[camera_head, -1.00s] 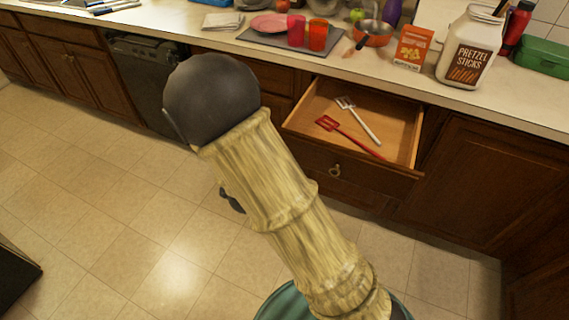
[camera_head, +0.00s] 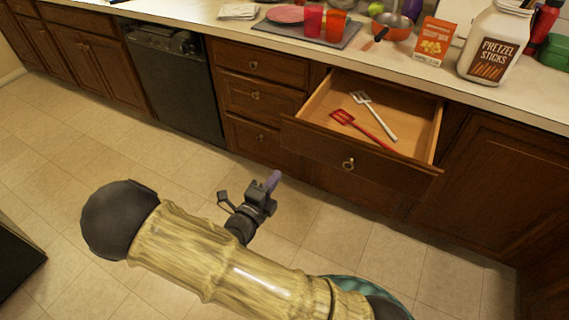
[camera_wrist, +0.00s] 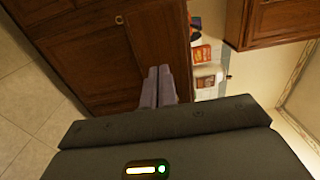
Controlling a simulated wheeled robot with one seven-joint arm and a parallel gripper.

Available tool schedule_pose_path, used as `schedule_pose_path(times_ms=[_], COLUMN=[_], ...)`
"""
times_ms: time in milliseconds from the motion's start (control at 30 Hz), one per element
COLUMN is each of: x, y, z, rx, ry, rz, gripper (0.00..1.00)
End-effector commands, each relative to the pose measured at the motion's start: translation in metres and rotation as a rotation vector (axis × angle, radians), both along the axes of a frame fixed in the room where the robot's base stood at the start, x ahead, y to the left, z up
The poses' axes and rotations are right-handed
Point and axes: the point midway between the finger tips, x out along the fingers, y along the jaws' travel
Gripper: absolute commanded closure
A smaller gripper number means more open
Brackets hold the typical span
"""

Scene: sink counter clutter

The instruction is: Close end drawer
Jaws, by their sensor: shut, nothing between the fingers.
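The end drawer (camera_head: 357,148) is pulled open below the counter in the head view. It has a dark wood front with a round ring knob (camera_head: 348,164) and a pale wood inside. A red slotted spatula (camera_head: 362,128) and a white utensil (camera_head: 373,114) lie in it. My gripper (camera_head: 272,182) is over the floor, in front of the cabinets and left of the drawer front, apart from it. In the wrist view my gripper's two fingers (camera_wrist: 158,86) are side by side, closed and empty, pointing toward wooden cabinet fronts.
The counter above holds a pretzel jar (camera_head: 497,42), an orange snack box (camera_head: 434,41), red cups (camera_head: 323,23) and a pan (camera_head: 391,27). A dark dishwasher (camera_head: 175,82) stands left of the closed drawers (camera_head: 252,97). The tiled floor (camera_head: 110,150) before the cabinets is clear.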

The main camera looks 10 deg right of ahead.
Motion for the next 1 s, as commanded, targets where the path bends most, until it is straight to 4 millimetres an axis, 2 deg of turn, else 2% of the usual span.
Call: schedule_pose_path(times_ms=[700,833,1000], x=[0.094,0.105,0.108], y=[-0.070,-0.077,-0.079], z=[0.000,0.000,0.000], rx=[-0.001,-0.002,0.000], ry=[0.001,0.001,0.003], rz=[-0.003,-0.002,-0.001], gripper=[1.00,1.00,1.00])
